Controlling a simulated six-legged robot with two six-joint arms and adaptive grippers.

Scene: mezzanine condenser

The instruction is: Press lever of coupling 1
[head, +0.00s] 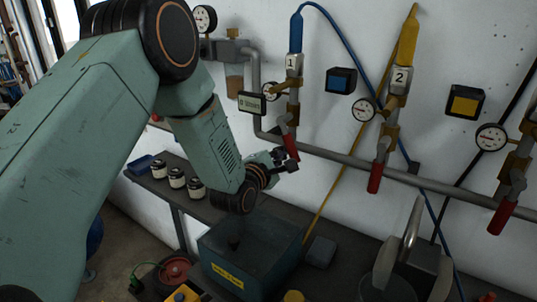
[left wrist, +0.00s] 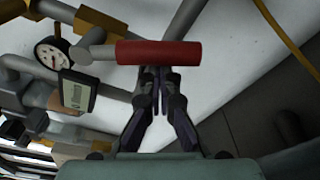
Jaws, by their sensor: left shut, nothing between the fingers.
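Coupling 1 (head: 294,90) hangs on the wall with a blue hose on top and a tag marked 1. Its red lever (head: 290,146) slants downward below the brass valve, and it also shows in the left wrist view (left wrist: 158,52), lying across the picture just beyond the fingertips. My left gripper (head: 285,160) is at the lower part of this lever; it also shows in the left wrist view (left wrist: 157,78). Its fingers are shut with nothing between them. The fingertips seem to meet the lever's edge, but I cannot tell whether they touch. My right gripper is not seen.
Coupling 2 (head: 399,80) with a yellow hose and red lever (head: 375,178) is to the right. A grey pipe (head: 340,158) runs along the wall. A small display (head: 251,103) is beside coupling 1. A blue bin (head: 250,250) and several jars (head: 177,178) stand below.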

